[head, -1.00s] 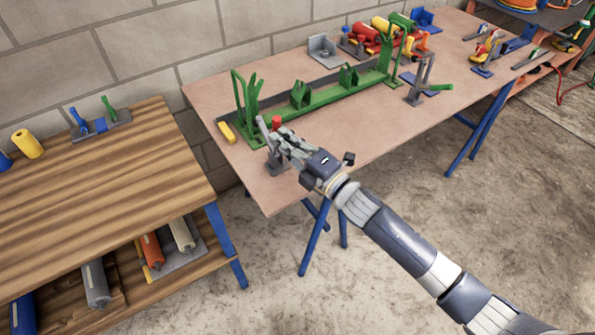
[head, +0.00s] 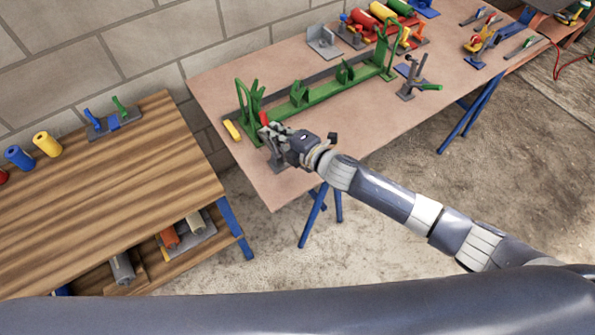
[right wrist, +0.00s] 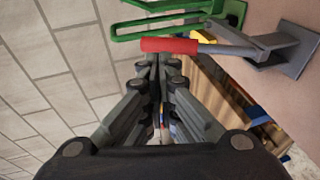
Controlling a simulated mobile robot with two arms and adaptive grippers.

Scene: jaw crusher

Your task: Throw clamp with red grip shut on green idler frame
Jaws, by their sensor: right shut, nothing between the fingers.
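The green idler frame (head: 322,97) lies along the back of the brown table. The clamp (head: 275,160) with the red grip (head: 264,118) stands by the frame's near left end; my gripper partly hides it. In the right wrist view the red grip (right wrist: 168,45) sits on a grey lever, which runs right to the clamp's bracket and plate (right wrist: 291,50). My right gripper (head: 283,137) is shut and empty, its fingertips (right wrist: 160,60) close against the red grip's near side; contact is unclear. Green frame bars (right wrist: 160,32) show just beyond the grip. My left gripper is out of view.
A second clamp with a green grip (head: 430,87) stands at the frame's right end. A yellow piece (head: 232,130) lies left of the frame. Coloured rollers (head: 362,22) lie at the back. A wooden bench (head: 100,210) stands at left. The table's front right is clear.

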